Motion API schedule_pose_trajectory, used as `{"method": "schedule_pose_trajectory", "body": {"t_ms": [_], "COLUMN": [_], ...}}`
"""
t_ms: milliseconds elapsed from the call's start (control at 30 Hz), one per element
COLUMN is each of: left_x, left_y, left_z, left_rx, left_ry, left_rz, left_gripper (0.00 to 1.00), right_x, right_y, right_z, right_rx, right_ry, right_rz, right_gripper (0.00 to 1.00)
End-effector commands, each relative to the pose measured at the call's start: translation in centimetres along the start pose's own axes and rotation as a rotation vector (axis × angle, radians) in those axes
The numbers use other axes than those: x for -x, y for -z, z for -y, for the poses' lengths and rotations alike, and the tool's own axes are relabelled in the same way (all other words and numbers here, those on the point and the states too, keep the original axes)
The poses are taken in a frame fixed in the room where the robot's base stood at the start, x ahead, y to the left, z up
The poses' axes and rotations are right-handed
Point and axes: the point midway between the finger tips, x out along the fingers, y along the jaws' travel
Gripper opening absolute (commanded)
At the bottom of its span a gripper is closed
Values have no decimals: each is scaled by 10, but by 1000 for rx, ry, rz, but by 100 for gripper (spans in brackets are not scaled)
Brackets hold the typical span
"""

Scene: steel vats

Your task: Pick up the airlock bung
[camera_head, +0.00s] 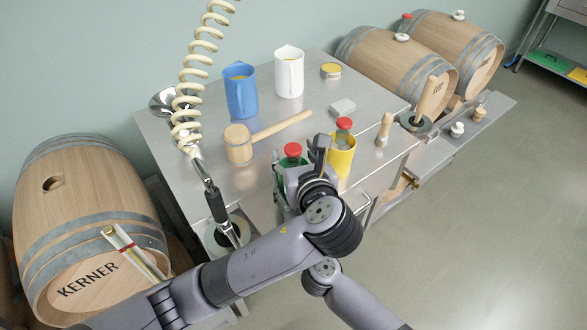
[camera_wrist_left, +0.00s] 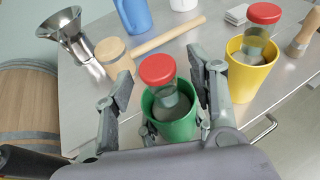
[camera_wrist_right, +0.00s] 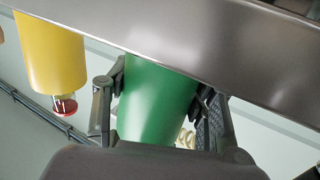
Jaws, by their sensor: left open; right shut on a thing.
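A red-capped clear airlock bung (camera_wrist_left: 157,69) stands in a green cup (camera_wrist_left: 176,128). Its red cap (camera_head: 292,149) also shows in the head view. My left gripper (camera_wrist_left: 161,80) is open, with one finger on each side of this bung. My right gripper (camera_wrist_right: 160,100) is shut on the green cup, which also shows in the right wrist view (camera_wrist_right: 156,95). In the head view my left arm hides the right gripper and most of the green cup. A second red-capped airlock (camera_wrist_left: 263,15) stands in a yellow cup (camera_head: 342,158) just to the right.
The steel table (camera_head: 205,170) also holds a wooden mallet (camera_head: 240,142), a blue jug (camera_head: 240,90), a white jug (camera_head: 289,72), a yellow tin (camera_head: 330,71) and a wooden peg (camera_head: 384,130). A coiled hose (camera_head: 190,90) hangs at the left. A KERNER barrel (camera_head: 85,220) stands far left.

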Motion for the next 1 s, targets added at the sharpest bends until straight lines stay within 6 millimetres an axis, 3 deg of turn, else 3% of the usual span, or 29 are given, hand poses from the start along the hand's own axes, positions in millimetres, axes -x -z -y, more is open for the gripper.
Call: {"method": "schedule_pose_trajectory", "body": {"t_ms": [133,400,1000], "left_x": [-15,-17,-17], "left_y": [0,0,0], "left_z": [0,0,0], "left_rx": [-1,0,0], "left_ry": [-2,-1,-1], "left_rz": [0,0,-1], "left_gripper": [52,51,11], "right_x": [0,0,0], "right_y": [-1,-1,-1], "right_z": [0,0,0], "right_rx": [1,1,1], "right_ry": [0,0,0], "right_rz": [2,2,2], "right_gripper": [24,24,24]}}
